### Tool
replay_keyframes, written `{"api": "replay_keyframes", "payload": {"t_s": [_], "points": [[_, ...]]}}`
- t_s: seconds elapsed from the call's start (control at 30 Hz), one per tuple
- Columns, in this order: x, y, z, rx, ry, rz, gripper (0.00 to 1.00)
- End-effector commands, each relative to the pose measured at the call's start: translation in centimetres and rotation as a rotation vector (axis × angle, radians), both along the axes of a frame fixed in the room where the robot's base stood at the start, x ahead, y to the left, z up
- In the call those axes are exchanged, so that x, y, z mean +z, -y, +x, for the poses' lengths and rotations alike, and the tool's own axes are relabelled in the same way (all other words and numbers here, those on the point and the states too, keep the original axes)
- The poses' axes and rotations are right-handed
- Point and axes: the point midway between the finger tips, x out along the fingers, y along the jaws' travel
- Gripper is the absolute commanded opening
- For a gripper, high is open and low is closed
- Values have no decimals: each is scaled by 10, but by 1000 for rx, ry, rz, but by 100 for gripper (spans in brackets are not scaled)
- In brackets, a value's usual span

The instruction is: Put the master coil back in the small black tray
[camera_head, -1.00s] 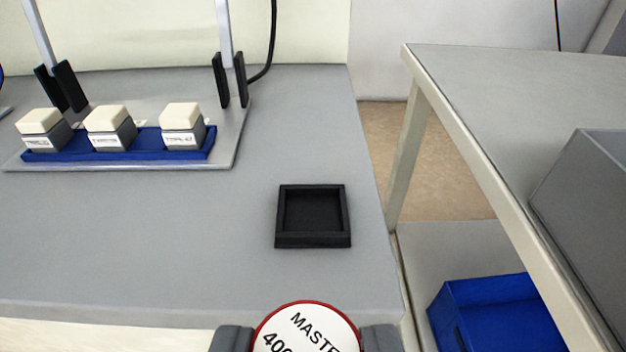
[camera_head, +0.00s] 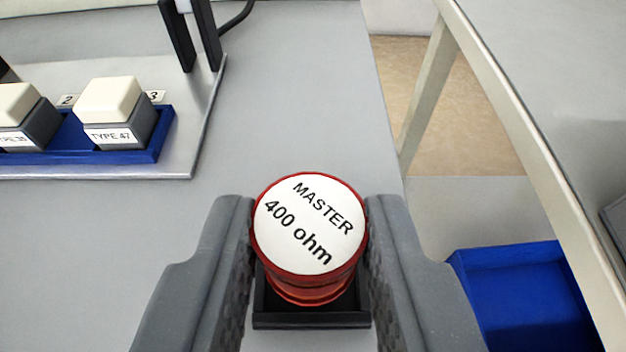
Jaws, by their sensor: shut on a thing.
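The master coil (camera_head: 308,225) is a red cylinder with a white top reading "MASTER 400 ohm". My gripper (camera_head: 309,232) is shut on it, one grey finger at each side. The small black tray (camera_head: 310,319) lies on the grey table directly behind and below the coil in the picture. The coil hides most of the tray; its front rim and lower side edges show. I cannot tell whether the coil's bottom touches the tray.
A blue rack (camera_head: 165,135) with white-topped grey blocks, one labelled "TYPE 47" (camera_head: 112,112), sits on a metal plate at the left. Black upright pieces (camera_head: 190,35) stand behind it. A second table (camera_head: 540,80) and a blue bin (camera_head: 525,300) are at the right, past the table edge.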

Motion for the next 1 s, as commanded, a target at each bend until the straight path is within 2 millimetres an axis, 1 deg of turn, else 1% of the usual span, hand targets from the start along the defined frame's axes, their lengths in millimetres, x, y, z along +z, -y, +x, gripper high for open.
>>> {"api": "replay_keyframes", "payload": {"t_s": [0.03, 0.1, 0.23, 0.4, 0.5, 0.77, 0.87, 0.9, 0.93, 0.97, 1.0], "points": [[-1, 0, 5, 0, 2, 0, 1], [-2, 0, 9, 0, 0, 0, 1], [-6, 1, 10, 0, -2, 0, 1], [-29, 1, 10, -1, -5, 1, 1], [-38, 1, 10, -1, -2, 1, 1], [-36, 2, 10, -2, 0, 0, 1], [-39, 2, 10, -2, 0, 0, 1], [-38, 2, 10, -2, 0, 0, 36], [-38, 2, 10, -2, 0, 0, 44], [-38, 2, 10, -2, 0, 0, 49], [-38, 1, 10, -2, 0, 0, 49]]}}
